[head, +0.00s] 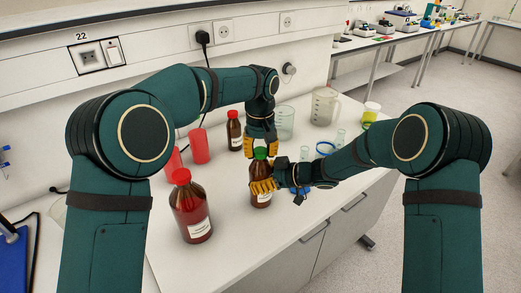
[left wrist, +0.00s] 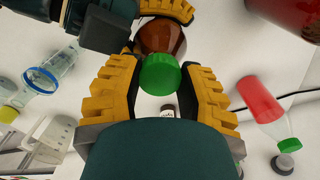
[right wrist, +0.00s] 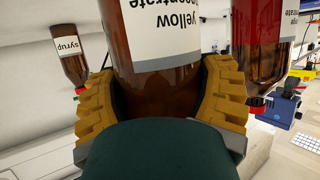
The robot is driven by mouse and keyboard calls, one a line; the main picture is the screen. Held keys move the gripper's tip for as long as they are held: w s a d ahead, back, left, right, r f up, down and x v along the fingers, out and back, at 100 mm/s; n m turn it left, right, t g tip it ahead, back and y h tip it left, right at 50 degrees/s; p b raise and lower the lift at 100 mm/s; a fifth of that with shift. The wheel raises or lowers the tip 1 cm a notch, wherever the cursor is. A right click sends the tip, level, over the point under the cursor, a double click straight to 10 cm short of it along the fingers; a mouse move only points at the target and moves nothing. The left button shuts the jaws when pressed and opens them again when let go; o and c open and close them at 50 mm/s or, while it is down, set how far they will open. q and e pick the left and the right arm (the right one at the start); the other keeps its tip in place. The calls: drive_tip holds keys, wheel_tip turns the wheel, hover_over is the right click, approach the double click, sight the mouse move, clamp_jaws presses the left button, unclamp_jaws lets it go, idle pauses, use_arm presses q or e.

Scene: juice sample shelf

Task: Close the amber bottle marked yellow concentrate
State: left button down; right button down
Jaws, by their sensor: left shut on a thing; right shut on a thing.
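The amber bottle marked yellow concentrate (head: 261,172) stands upright on the bench, and its label (right wrist: 165,25) shows upside down in the right wrist view. A green cap (head: 260,153) is at the top of the bottle, directly under my left gripper (head: 261,142). In the left wrist view the green cap (left wrist: 160,75) sits between the shut left fingers, in line with the bottle's shoulder (left wrist: 160,38). The neck is hidden, so I cannot tell how far the cap is seated.
A small dark bottle (head: 234,131) and a red cylinder (head: 199,146) stand behind. Beakers, including a clear jug (head: 325,106), stand to the back right. The front bench top (head: 265,235) is clear.

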use_arm(q)
drive_tip(key=m, duration=0.9)
drive_tip(key=shift+m, duration=0.3)
drive_tip(key=m, duration=0.5)
drive_tip(key=shift+f+m, duration=0.1)
drive_tip(key=shift+m, duration=0.2)
drive_tip(key=m, duration=0.4)
drive_tip(key=c, duration=0.5)
unclamp_jaws()
drive_tip(key=shift+c, duration=0.2)
wheel_tip(320, 180, up, 12)
